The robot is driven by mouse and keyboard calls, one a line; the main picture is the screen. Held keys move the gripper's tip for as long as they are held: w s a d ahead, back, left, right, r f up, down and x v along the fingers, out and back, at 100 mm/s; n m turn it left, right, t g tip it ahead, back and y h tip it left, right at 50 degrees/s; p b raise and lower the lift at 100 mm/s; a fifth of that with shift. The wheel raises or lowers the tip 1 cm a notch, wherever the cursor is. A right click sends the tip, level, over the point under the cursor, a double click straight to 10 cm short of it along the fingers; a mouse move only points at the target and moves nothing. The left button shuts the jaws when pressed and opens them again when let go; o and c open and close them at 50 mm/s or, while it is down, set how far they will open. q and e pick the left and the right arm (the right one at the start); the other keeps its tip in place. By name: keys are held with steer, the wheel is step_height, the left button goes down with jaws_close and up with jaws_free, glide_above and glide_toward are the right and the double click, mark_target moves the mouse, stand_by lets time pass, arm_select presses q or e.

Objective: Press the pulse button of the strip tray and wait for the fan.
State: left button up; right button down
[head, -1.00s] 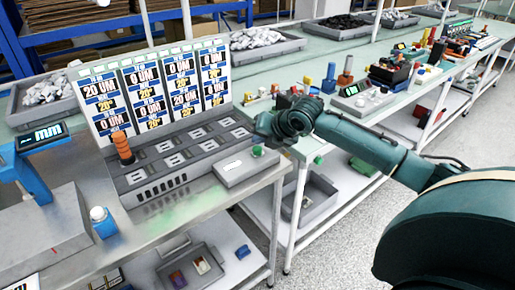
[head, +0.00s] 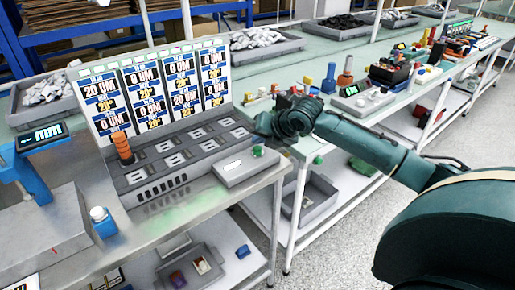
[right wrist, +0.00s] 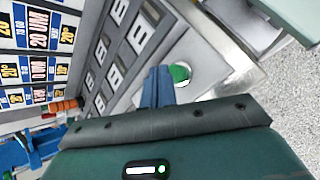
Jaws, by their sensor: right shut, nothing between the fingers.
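The strip tray (head: 165,192) is a grey unit with two rows of labelled slots, below an upright panel of displays (head: 150,88). A pale grey box (head: 238,170) at its right end bears a green button (head: 257,151), which I take as the pulse button. My right gripper (head: 263,128) is just behind and above this button. In the right wrist view its blue fingers (right wrist: 159,72) are shut and empty, with the green button (right wrist: 181,73) just right of their tips. They seem apart from it, but the gap is hard to judge. I cannot make out a fan. My left gripper is out of view.
An orange ribbed post (head: 123,148) stands at the tray's left end. Another bench with small devices (head: 360,95) runs behind my right arm.

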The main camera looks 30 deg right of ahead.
steer(key=shift+f, duration=0.1)
steer(key=shift+f, duration=0.3)
steer(key=shift+f, duration=0.6)
stand_by(0.9)
steer(key=shift+r+p, duration=0.15)
steer(key=shift+p, duration=0.15)
steer(key=shift+r+p, duration=0.85)
steer(key=shift+p, duration=0.2)
